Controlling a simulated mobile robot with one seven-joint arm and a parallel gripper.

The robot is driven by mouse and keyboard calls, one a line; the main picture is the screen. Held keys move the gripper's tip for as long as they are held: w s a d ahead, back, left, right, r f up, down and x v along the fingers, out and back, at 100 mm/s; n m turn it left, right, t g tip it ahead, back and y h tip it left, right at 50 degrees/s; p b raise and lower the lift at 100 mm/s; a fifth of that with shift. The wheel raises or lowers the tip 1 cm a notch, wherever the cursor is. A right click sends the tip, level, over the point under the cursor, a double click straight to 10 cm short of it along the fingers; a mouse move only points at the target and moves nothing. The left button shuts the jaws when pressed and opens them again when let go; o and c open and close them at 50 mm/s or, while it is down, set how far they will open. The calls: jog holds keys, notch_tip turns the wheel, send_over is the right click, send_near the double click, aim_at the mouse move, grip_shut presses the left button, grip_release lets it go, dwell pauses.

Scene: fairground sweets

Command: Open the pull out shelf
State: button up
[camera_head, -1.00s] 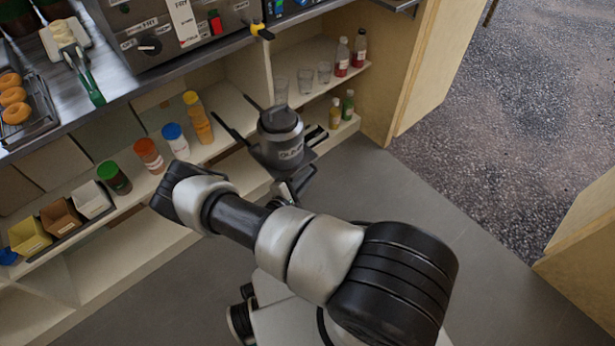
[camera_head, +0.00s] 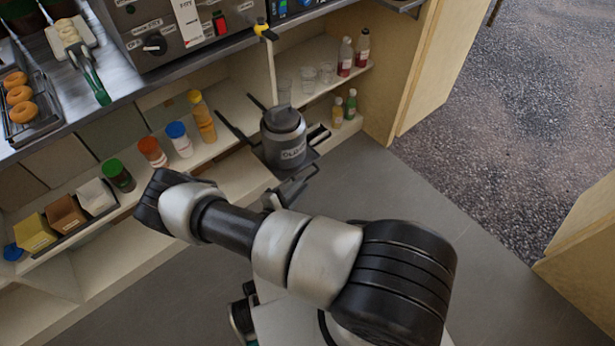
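The pull out shelf (camera_head: 306,158) is a dark tray low in the counter, standing out from the opening. A grey lidded canister (camera_head: 284,140) with a label stands on it. A black rail (camera_head: 236,130) shows at its left. My gripper (camera_head: 287,190) shows only in part as grey metal at the front edge of the shelf, just beyond my arm. Whether it touches the shelf I cannot tell. My arm hides most of the wrist, and the fingertips are too small to read as open or shut.
Sauce bottles (camera_head: 181,140) and several small boxes (camera_head: 66,214) line the low ledge at left. Glasses and bottles (camera_head: 345,57) stand on shelves at right. A wooden side panel (camera_head: 425,70) bounds the counter. Grey floor (camera_head: 400,190) is clear in front.

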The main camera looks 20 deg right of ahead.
jog(key=p+v, duration=0.1)
jog(key=v, duration=1)
jog(key=shift+s+a, duration=0.25)
jog(key=shift+r, duration=0.1)
notch_tip(320, 180, up, 29)
jog(key=w+d+m+g+y, duration=0.15)
jog(key=m+g+y, duration=0.25)
jog(key=m+g, duration=0.55)
jog(key=s+d+r+m+t+y, duration=0.2)
jog(key=s+r+t+y, duration=0.15)
jog(key=s+r, duration=0.55)
jog(key=s+d+r+m+t+y, duration=0.25)
jog(key=s+r+y, duration=0.25)
jog(key=r, duration=0.9)
notch_tip(320, 180, up, 21)
jog(key=p, duration=2.2)
jog(key=shift+a+r, duration=0.15)
jog(key=shift+a, duration=0.2)
